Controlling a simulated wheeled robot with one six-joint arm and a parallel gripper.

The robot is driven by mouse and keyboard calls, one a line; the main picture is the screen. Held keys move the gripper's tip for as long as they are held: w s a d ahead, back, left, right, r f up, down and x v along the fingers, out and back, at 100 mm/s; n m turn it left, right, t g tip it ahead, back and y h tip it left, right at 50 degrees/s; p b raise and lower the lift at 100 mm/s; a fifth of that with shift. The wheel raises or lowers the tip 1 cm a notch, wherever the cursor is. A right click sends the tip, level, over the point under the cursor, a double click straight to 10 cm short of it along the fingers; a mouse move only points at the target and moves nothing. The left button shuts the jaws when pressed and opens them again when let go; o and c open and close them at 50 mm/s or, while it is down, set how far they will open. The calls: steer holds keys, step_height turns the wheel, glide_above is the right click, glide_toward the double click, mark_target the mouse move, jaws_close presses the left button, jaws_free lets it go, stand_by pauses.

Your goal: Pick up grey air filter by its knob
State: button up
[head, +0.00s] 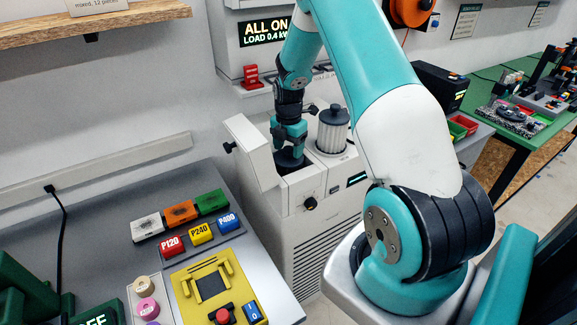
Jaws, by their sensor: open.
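My gripper (291,150) points down into the left opening of the white filter unit (305,190), whose lid (252,150) stands open. Just below the fingers a dark grey round top (281,161) shows, which looks like the grey air filter seated in that opening. Its knob is hidden by the fingers, and I cannot tell whether they touch it. The jaws are open. A pale pleated filter (333,136) with a dark grey cap and knob stands upright in the right place on the unit, beside my gripper.
A grey bench (100,220) at the left holds sanding blocks (198,233), coloured pads and a yellow fixture (219,290). A black box (440,84) and red and green bins (463,124) stand at the right. The raised lid is close to my gripper's left.

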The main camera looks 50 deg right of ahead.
steer(key=shift+f, duration=0.5)
jaws_close()
